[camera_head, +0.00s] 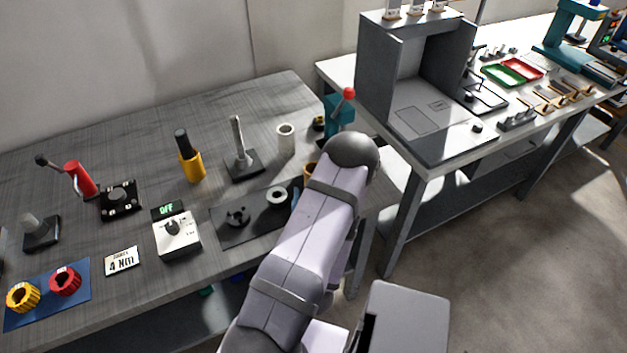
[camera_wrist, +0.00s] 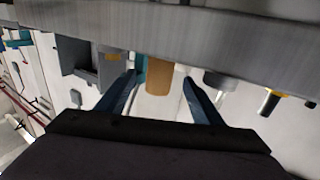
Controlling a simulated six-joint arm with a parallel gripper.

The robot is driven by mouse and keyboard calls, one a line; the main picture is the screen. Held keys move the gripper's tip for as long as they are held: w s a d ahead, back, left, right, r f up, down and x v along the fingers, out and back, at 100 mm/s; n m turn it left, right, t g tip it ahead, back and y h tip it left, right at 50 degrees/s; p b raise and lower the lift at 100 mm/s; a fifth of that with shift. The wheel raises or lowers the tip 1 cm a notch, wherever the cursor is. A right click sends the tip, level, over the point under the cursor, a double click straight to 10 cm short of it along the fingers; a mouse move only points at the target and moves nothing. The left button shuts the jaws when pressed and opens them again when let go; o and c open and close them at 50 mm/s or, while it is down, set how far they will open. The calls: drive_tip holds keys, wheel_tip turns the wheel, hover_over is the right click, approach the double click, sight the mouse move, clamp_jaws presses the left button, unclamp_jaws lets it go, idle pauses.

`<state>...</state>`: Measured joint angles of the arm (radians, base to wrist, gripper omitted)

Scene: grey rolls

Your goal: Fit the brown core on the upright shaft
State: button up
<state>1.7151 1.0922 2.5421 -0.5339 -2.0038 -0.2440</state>
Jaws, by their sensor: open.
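The brown core (camera_head: 310,169) stands near the right end of the grey table, mostly hidden behind my arm. In the wrist view the brown core (camera_wrist: 159,79) shows between the two blue fingers of my gripper (camera_wrist: 160,74). The fingers are open and apart from it; I cannot tell how far it lies between them. In the head view my arm hides most of the gripper; one bit of blue finger shows. The upright shaft (camera_head: 238,134) is a bare metal post on a dark square base, left of the core.
A pale grey roll (camera_head: 286,138) stands between shaft and core. A dark mat (camera_head: 255,222) carries a low black part and a grey ring (camera_head: 277,196). A yellow holder with a black handle (camera_head: 190,163) is left of the shaft. A teal device with red knob (camera_head: 340,110) stands behind.

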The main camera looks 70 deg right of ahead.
drive_tip(key=shift+w+d+r+p, duration=0.1)
drive_tip(key=shift+w+d+p, duration=0.1)
drive_tip(key=shift+d+p, duration=0.2)
drive_tip(key=shift+p+x, duration=0.7)
drive_tip(key=shift+x, duration=1.4)
drive_tip(key=shift+c, duration=0.4)
drive_tip(key=c, duration=1.1)
drive_tip(key=shift+r, duration=0.15)
